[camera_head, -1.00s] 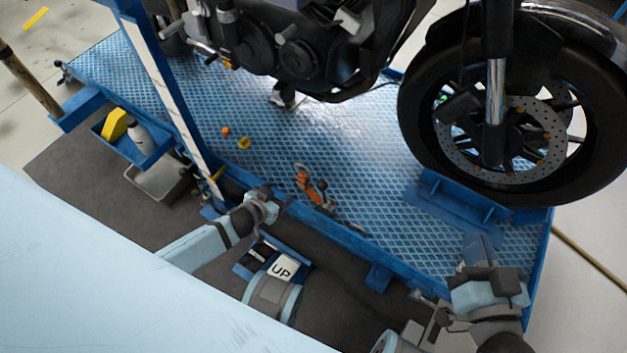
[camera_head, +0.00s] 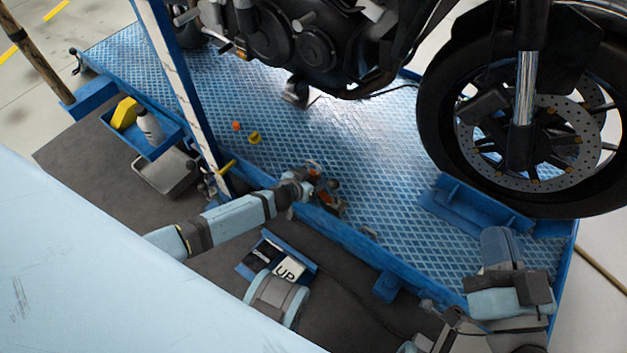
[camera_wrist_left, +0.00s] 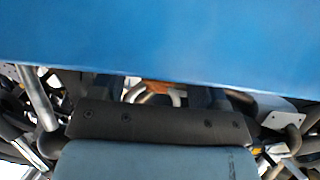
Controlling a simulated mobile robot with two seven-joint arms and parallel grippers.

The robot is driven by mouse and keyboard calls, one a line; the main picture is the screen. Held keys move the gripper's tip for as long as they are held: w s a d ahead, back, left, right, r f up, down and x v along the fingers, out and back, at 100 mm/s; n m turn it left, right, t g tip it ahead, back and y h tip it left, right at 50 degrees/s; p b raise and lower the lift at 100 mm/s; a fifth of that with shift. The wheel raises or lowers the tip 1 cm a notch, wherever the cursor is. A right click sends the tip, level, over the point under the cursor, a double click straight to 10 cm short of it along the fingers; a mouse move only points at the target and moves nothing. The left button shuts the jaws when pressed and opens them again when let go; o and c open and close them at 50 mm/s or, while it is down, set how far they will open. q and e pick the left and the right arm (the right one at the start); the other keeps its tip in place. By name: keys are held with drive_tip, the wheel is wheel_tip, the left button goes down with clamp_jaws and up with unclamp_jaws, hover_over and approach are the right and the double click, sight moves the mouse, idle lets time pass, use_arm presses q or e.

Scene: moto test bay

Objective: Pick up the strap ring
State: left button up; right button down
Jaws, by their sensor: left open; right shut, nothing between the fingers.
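A small orange item with dark parts, which I take for the strap and its ring (camera_head: 324,199), lies near the front edge of the blue ribbed platform. My left gripper (camera_head: 314,184) is open and right at it in the head view, covering part of it. In the left wrist view, an orange bit (camera_wrist_left: 156,86) and a pale curved metal piece (camera_wrist_left: 176,96) show beyond the gripper body. Contact cannot be told. My right gripper (camera_head: 428,306) is at the lower right, empty, and apart from the item.
A motorcycle's front wheel (camera_head: 530,120) and engine stand over the platform (camera_head: 370,150). A blue post (camera_head: 180,90) rises left of my left arm. Small orange (camera_head: 236,126) and yellow (camera_head: 254,138) pieces lie nearby. A blue tray (camera_head: 160,148) holds a bottle.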

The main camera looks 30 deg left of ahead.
use_arm(q)
drive_tip(key=shift+w+f, duration=0.2)
drive_tip(key=shift+w, duration=0.25)
drive_tip(key=c, duration=1.1)
drive_tip(key=shift+r, duration=0.1)
